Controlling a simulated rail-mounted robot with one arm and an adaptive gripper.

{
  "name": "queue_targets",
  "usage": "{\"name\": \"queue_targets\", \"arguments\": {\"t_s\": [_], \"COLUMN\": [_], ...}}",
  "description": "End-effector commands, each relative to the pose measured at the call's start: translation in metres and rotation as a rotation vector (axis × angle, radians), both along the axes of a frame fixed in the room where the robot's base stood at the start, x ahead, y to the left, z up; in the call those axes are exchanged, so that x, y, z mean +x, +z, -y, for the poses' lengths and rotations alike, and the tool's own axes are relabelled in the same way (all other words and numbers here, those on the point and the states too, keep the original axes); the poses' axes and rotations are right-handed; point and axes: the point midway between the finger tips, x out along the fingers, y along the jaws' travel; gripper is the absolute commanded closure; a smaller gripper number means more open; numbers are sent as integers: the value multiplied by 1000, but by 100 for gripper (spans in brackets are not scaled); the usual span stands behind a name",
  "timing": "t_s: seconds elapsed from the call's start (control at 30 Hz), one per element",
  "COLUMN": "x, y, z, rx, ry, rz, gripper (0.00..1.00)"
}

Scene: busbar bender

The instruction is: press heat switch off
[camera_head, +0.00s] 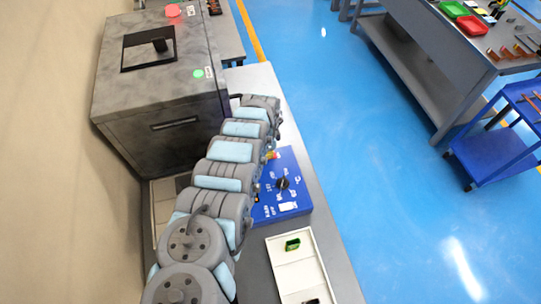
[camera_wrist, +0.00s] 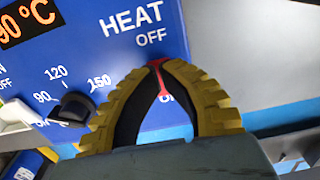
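The blue control panel (camera_wrist: 215,50) fills much of the wrist view, with white HEAT and OFF lettering. A red heat switch (camera_wrist: 161,82) sits below OFF, mostly covered by my fingers, so its position cannot be told. My gripper (camera_wrist: 155,66), with yellow-and-black fingers, has its tips together over the upper part of the switch; whether they touch it is unclear. A partly hidden ON label shows between the fingers. In the head view the blue control box (camera_head: 265,211) lies beside my arm, which hides its far left part.
A black dial knob (camera_wrist: 72,108) and a white switch (camera_wrist: 17,115) are left of my fingers. An orange display (camera_wrist: 28,20) reads about 90 °C. A large grey machine (camera_head: 160,85) stands left of my arm. A white tray (camera_head: 300,268) holds a green piece (camera_head: 292,244).

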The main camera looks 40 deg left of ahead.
Motion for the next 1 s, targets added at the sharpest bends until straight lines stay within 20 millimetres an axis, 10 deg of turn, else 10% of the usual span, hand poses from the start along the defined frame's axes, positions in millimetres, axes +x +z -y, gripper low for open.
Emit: {"name": "queue_targets", "arguments": {"t_s": [1.0], "x": [0], "y": [-13], "z": [0], "rx": [0], "ry": [0], "rz": [0], "gripper": [100]}}
